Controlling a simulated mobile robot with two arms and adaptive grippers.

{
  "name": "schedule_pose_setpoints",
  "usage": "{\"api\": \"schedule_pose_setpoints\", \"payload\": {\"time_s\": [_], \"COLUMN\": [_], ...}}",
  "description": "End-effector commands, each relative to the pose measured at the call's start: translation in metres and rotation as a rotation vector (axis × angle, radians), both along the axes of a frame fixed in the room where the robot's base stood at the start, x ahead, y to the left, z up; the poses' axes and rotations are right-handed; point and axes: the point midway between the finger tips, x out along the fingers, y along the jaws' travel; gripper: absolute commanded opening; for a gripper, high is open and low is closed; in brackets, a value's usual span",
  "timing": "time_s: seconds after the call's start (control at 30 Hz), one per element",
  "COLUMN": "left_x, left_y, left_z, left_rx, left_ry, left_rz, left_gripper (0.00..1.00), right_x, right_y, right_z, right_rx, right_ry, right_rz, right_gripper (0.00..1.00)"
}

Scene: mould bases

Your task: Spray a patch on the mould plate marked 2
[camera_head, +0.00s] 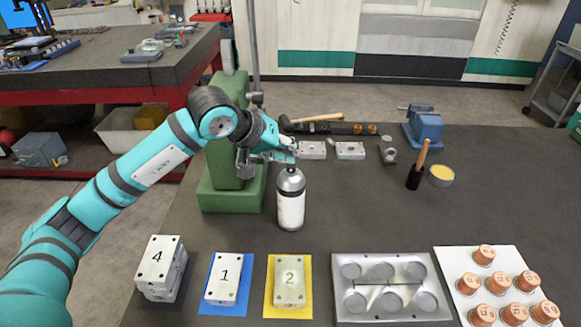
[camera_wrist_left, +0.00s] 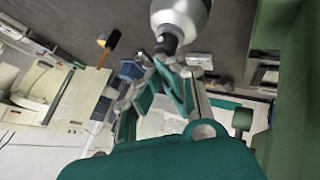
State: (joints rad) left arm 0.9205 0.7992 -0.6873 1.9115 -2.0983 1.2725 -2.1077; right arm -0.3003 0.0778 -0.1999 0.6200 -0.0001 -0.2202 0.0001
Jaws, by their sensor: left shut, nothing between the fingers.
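The mould plate marked 2 (camera_head: 289,288) lies flat on a yellow sheet (camera_head: 268,302) at the front of the table. Its face looks slightly yellowish beside the whiter plate 1. A spray can (camera_head: 291,205) with a white label stands upright behind it. My left gripper (camera_head: 287,154) is at the top of the can, shut and empty. In the left wrist view the shut fingers (camera_wrist_left: 172,80) are right by the can's dark nozzle (camera_wrist_left: 166,42); I cannot tell whether they touch it. My right gripper is not in view.
Plate 1 (camera_head: 223,279) on a blue sheet and a stack topped by plate 4 (camera_head: 158,262) are left of plate 2. A metal mould (camera_head: 391,288) and a white board of copper pieces (camera_head: 507,286) are right. A green machine (camera_head: 229,172) stands left of the can.

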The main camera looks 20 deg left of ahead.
Motion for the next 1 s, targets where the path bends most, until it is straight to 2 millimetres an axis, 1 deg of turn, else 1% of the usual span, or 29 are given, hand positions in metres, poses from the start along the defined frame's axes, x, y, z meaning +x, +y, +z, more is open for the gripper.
{"api": "schedule_pose_setpoints", "payload": {"time_s": [0.2, 0.5, 0.83, 1.0], "left_x": [0.0, 0.0, 0.0, 0.0], "left_y": [0.0, 0.0, 0.0, 0.0], "left_z": [0.001, 0.016, 0.017, 0.033], "left_rx": [0.001, 0.001, 0.001, 0.001], "left_ry": [0.003, 0.002, 0.002, 0.0], "left_rz": [-0.001, -0.001, -0.001, 0.0], "left_gripper": [0.0, 0.0, 0.0, 0.0], "right_x": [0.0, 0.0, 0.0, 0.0], "right_y": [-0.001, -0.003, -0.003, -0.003], "right_z": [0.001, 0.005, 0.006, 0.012], "right_rx": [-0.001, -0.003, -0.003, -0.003], "right_ry": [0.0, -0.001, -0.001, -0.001], "right_rz": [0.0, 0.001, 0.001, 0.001], "right_gripper": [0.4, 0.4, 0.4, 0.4]}}
